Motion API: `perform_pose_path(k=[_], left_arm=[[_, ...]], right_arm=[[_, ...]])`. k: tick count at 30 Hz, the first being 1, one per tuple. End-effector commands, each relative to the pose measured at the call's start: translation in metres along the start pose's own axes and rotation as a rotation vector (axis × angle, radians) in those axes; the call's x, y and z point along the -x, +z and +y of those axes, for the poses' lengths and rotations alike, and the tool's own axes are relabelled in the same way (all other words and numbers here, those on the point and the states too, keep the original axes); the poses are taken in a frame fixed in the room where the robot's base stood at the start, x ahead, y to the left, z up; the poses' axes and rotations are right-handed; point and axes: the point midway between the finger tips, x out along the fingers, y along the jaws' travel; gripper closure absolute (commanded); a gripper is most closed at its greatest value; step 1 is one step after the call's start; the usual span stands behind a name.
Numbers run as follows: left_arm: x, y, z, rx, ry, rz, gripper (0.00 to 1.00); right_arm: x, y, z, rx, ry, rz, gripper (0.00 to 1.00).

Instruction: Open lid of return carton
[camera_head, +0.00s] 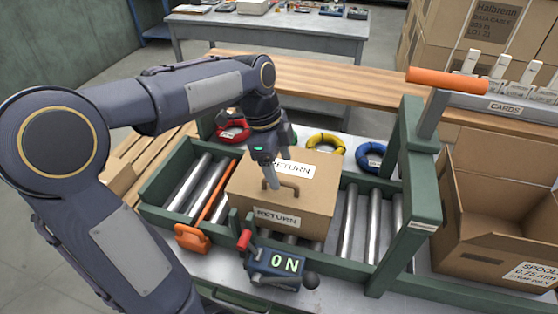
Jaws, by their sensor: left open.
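The return carton (300,212) is a brown box with "RETURN" labels on its top and front. It sits on a roller conveyor in a green frame. Its lid (322,185) lies flat and closed, with a brown handle (288,184) on top. My left gripper (271,182) points down at the handle from above, its fingers at the handle's left part. The jaws are open; whether they touch the handle is hard to tell. My right gripper is not in view.
A green post with an orange bar (447,78) stands right of the carton. Red, yellow (326,144) and blue (372,157) coils lie behind. An open spool carton (495,230) stands right.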

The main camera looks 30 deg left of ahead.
Motion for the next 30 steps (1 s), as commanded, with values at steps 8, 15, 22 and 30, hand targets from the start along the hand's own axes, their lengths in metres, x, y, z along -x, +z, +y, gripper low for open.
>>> perform_pose_path(k=[8, 15, 22, 30], left_arm=[[-0.026, 0.007, 0.000, 0.000, 0.000, 0.000, 0.27], [-0.044, 0.011, 0.000, 0.001, 0.000, 0.000, 0.27], [-0.059, 0.015, 0.000, 0.000, 0.001, 0.000, 0.27], [-0.061, 0.016, 0.000, 0.000, 0.000, 0.000, 0.27]], right_arm=[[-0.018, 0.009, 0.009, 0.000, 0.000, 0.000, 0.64], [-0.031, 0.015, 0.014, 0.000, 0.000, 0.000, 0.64], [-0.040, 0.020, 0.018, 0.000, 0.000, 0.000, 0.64], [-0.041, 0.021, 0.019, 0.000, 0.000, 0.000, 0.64]])
